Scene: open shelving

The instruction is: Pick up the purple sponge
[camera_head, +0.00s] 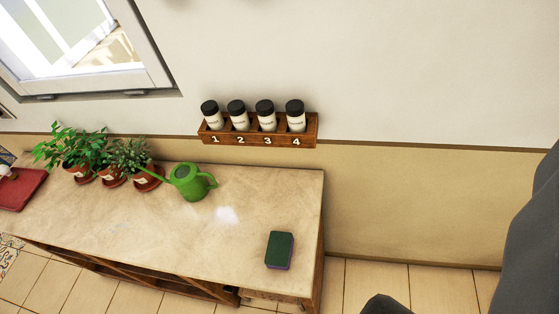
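The sponge (280,249) lies on the bench top near its right end, close to the front edge. Its upper face is dark green, and a thin purple layer shows along its lower edge. Nothing covers it and nothing touches it from the sides. No fingers of my gripper can be made out in this view, so its distance from the sponge cannot be told.
The bench (235,245) has open shelving below. A green watering can (190,184), several potted plants (130,155) and a red tray (22,190) stand to the left. A wooden rack (257,140) with jars hangs above. Dark grey shapes fill the right edge and bottom.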

